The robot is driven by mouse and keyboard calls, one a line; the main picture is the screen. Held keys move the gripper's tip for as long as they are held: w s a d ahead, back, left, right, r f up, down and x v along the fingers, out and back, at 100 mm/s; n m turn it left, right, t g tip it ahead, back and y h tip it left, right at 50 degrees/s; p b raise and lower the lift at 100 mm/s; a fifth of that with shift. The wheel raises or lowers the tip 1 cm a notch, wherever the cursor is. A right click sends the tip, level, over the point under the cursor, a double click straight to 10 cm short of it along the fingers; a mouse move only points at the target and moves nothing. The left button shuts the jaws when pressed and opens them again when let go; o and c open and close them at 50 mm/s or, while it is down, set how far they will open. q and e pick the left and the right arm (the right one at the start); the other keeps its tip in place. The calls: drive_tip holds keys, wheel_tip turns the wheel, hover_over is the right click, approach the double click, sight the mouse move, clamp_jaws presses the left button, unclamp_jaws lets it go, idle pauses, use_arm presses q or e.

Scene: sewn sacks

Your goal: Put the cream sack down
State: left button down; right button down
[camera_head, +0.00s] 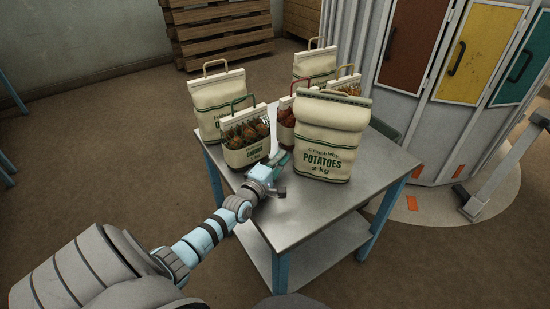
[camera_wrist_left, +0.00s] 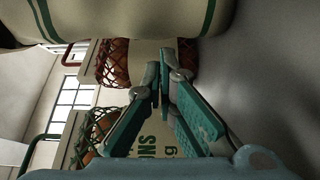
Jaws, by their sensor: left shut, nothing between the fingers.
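The cream sack (camera_head: 330,140) marked POTATOES 2 kg stands upright on the front right part of the grey metal table (camera_head: 290,218). Its top is folded over. My left gripper (camera_head: 282,159) is low over the table, just left of this sack and in front of the onion sack (camera_head: 246,142). Its fingers are shut and hold nothing. In the left wrist view the shut fingers (camera_wrist_left: 164,78) show close up, with a cream sack with green stripes (camera_wrist_left: 120,18) across the top. My right gripper is out of view.
More cream sacks with handles stand behind: one at the left (camera_head: 218,101), one at the back (camera_head: 315,66), and a red-handled one (camera_head: 287,123) partly hidden by the potato sack. The table's front part is bare. Cabinets with coloured doors (camera_head: 483,42) stand at the right.

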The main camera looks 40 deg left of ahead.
sight(296, 161)
use_arm(q)
drive_tip(key=shift+r, duration=0.1)
drive_tip(key=d, duration=0.1)
drive_tip(key=w+d+p, duration=0.1)
drive_tip(key=d, duration=0.1)
drive_tip(key=w+d, duration=0.1)
drive_tip(key=shift+d, duration=0.3)
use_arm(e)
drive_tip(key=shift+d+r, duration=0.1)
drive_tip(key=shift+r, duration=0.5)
